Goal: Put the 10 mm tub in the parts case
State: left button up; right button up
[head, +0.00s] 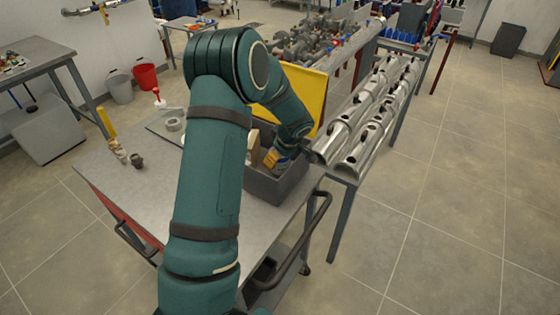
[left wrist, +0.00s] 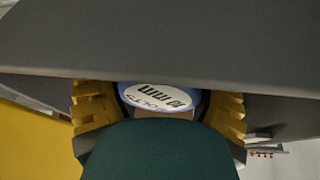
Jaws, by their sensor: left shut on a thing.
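The 10 mm tub (left wrist: 158,97) is blue with a white oval label reading "10 mm". In the left wrist view it sits between the yellow fingers of my left gripper (left wrist: 160,105), which is shut on it. Part of the tub is hidden by a dark green part of my arm. In the head view my left gripper (head: 273,159) points down at the open top of the dark grey parts case (head: 286,187). A dark grey wall (left wrist: 160,40) lies close beyond the tub in the wrist view. I cannot tell whether the tub touches the case. My right gripper is not in view.
The case stands at the right end of a grey cart top (head: 150,195). A yellow panel (head: 305,95) rises behind it.

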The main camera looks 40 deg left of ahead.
pick_arm(q)
jog(key=shift+f, duration=0.95)
jog(key=shift+w+f, duration=0.1)
jog(key=o, duration=1.2)
jog(key=shift+c, duration=0.2)
jog(key=v, duration=1.2)
jog(key=shift+p, duration=0.3)
jog(key=shift+d+f, duration=0.1)
jog(key=shift+d, duration=0.05)
